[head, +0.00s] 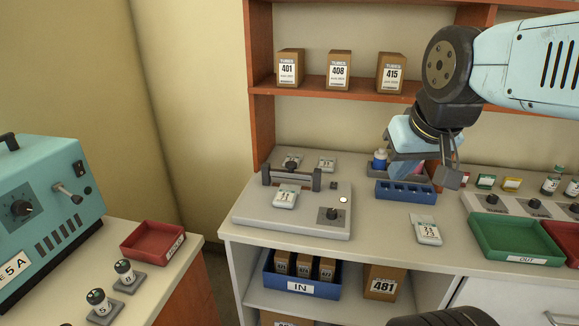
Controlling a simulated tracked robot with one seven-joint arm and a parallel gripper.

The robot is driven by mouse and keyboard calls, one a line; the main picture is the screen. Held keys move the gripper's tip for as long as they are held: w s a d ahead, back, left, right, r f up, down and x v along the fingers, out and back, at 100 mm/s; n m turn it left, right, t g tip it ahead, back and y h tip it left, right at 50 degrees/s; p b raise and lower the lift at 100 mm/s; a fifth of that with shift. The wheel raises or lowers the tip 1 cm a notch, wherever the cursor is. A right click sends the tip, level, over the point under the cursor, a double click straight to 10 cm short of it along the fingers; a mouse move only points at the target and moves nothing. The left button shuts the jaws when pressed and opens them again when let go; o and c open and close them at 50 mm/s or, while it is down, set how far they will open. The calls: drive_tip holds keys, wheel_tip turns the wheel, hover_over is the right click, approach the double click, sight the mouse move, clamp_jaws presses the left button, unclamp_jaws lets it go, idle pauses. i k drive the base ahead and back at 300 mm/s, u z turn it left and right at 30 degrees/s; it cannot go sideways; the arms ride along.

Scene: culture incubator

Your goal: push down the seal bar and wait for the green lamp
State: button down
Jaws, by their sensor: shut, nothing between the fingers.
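The grey sealer (300,219) stands on the bench left of centre. Its dark seal bar (291,175) runs between two dark posts and appears raised. A white labelled pouch (285,198) lies on the sealer in front of the bar; whether it reaches under the bar I cannot tell. A small round lamp (343,200) on the sealer's right side looks pale whitish, not green. A dark knob (331,214) sits near the front right corner. My gripper (448,180) is shut and empty, to the right of the sealer and apart from it, above the bench by a blue rack.
The blue rack (406,190) and another pouch (427,230) lie right of the sealer. A green OUT tray (513,241) and red tray are further right. Boxed tubes (338,71) stand on the shelf above. A blue IN bin (300,286) is below the bench.

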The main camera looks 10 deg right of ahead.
sight(291, 165)
drive_tip(key=z, duration=1.25)
drive_tip(key=k, duration=1.2)
drive_tip(key=u, duration=0.8)
drive_tip(key=i, duration=1)
drive_tip(key=z, duration=0.1)
